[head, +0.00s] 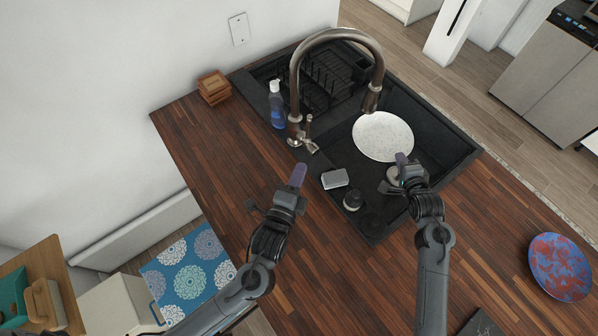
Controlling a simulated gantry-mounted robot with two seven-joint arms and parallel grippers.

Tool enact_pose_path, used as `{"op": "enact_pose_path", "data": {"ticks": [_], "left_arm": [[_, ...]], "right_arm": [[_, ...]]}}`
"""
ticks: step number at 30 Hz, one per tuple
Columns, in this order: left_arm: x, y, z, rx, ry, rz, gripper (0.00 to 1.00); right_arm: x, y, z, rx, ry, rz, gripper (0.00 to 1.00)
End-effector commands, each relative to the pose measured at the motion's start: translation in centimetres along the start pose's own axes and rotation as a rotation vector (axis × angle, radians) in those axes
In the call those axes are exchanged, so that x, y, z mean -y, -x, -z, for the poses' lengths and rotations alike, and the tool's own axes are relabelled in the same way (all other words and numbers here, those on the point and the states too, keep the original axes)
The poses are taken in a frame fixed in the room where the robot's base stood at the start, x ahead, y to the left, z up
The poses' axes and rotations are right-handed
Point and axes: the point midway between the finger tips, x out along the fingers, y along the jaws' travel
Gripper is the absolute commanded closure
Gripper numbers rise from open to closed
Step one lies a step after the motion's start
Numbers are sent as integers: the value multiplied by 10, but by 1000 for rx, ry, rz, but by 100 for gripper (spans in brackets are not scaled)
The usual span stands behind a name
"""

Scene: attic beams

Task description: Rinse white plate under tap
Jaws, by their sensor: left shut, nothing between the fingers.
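The white plate (383,136), finely speckled, is in the right part of the black sink (440,133). The tap (339,36) is a brown metal arch, and its spout head ends just above and left of the plate in the picture. I see no water. Its lever (309,128) is at the base. My right gripper (402,161) is at the plate's near edge, its fingertips overlapping the rim in view. Whether it grips the plate is unclear.
A blue soap bottle (277,106) stands left of the tap. A grey sponge (335,179) and a dark round item (353,201) are near the sink's front. A dish rack (325,83) sits behind. A red-blue plate (559,267) lies right. The left wooden counter is mostly clear.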

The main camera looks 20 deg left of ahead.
Motion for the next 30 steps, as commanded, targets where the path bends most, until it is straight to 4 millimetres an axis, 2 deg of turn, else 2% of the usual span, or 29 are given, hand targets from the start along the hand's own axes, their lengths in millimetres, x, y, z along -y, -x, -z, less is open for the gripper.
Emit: {"op": "enact_pose_path", "data": {"ticks": [3, 18, 30], "left_arm": [[14, 0, 0, 0, 0, 0, 100], [50, 1, 1, 0, 0, 0, 100], [60, 1, 2, 0, 0, 0, 100]], "right_arm": [[2, 10, -1, -1, -1, 1, 100], [-13, 46, -9, -1, 0, 1, 100], [-24, 68, -14, -1, 0, 3, 100]]}}
